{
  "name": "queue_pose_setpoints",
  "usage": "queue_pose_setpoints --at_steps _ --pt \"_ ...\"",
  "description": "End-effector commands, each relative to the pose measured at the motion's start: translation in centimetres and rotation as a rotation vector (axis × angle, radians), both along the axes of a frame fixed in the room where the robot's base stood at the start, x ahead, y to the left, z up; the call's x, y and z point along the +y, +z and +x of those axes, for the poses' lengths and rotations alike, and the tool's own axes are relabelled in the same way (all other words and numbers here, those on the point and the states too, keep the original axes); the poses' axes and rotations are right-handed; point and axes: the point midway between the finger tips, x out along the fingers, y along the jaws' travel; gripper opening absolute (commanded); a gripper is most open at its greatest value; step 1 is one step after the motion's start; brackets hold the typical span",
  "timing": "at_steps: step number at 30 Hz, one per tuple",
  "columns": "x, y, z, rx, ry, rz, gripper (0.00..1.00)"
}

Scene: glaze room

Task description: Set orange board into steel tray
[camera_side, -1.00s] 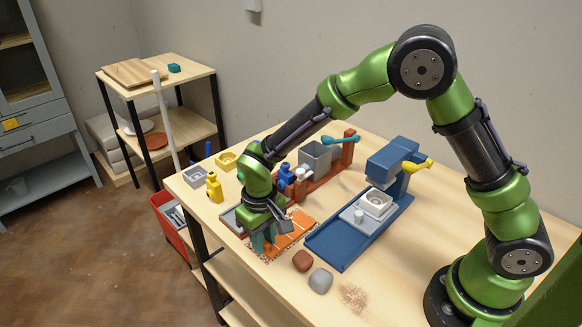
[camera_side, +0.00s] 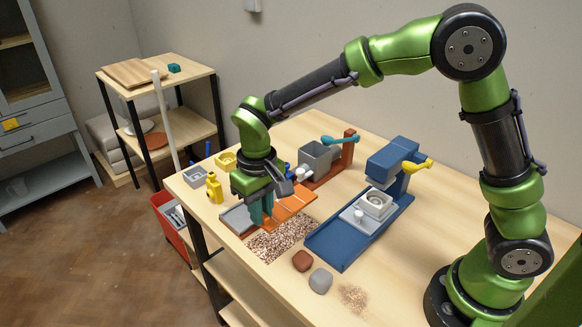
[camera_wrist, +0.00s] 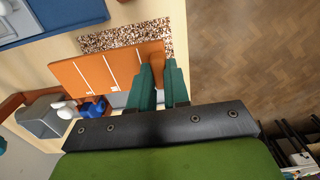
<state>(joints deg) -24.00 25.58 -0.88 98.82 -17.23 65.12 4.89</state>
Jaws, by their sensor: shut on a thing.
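The orange board (camera_side: 291,203), flat with thin pale lines, is held by its end in my gripper (camera_side: 261,212). It also shows in the wrist view (camera_wrist: 88,76), where the green fingers (camera_wrist: 159,82) close around its narrow end. The board looks raised and sits behind the speckled mat (camera_side: 278,240). The steel tray (camera_side: 236,220), a shallow grey shape with a reddish edge, shows left of my gripper. The rest of the tray is hidden by my gripper and the board. I cannot tell whether the board touches the tray.
A blue stand (camera_side: 330,243) with a white block is to the right. Brown (camera_side: 302,260) and grey (camera_side: 320,280) lumps lie in front. A grey box (camera_side: 315,157) on a red-brown rack stands behind. Yellow pieces (camera_side: 214,187) are at the left edge.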

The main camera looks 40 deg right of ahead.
Motion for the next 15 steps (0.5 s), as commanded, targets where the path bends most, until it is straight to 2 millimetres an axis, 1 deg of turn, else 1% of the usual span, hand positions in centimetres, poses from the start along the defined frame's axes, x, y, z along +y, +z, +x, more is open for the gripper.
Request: queue_pose_setpoints --at_steps 2,4,12,15 --pt "-0.3 0.3 0.2 0.009 -0.006 -0.005 0.00" --pt "-0.4 0.3 1.3 0.009 -0.018 -0.009 0.00" --pt "-0.4 0.8 7.1 -0.001 -0.037 -0.012 0.00" --pt "-0.3 1.3 8.8 -0.004 -0.033 -0.012 0.00"
